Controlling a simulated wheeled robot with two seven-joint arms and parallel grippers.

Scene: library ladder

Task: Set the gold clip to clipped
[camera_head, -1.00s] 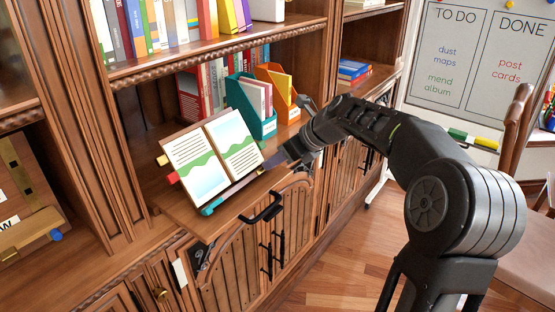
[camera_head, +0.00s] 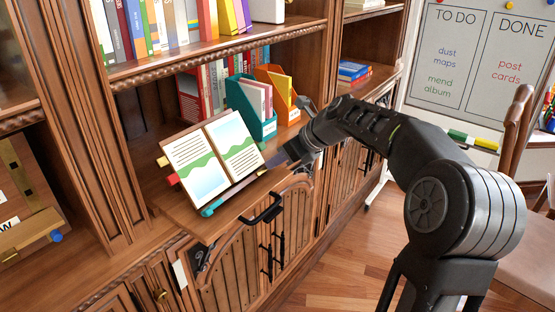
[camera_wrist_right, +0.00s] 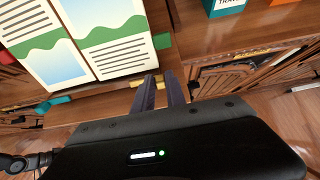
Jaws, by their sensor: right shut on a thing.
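An open book (camera_head: 212,160) with green and blue pictures leans on a stand on the shelf's pull-out board. A teal clip (camera_head: 207,211) sits at the lower left of the stand's ledge; it also shows in the wrist view (camera_wrist_right: 53,103). My right gripper (camera_head: 272,161) is at the lower right corner of the book, at the ledge's right end. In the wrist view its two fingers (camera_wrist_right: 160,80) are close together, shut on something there. My left gripper is out of view.
A teal file holder (camera_head: 243,112) and an orange one (camera_head: 284,98) stand behind the gripper. A black handle (camera_head: 263,208) sticks out below the board's front. Upper shelves hold books. Open floor (camera_head: 335,250) lies to the right.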

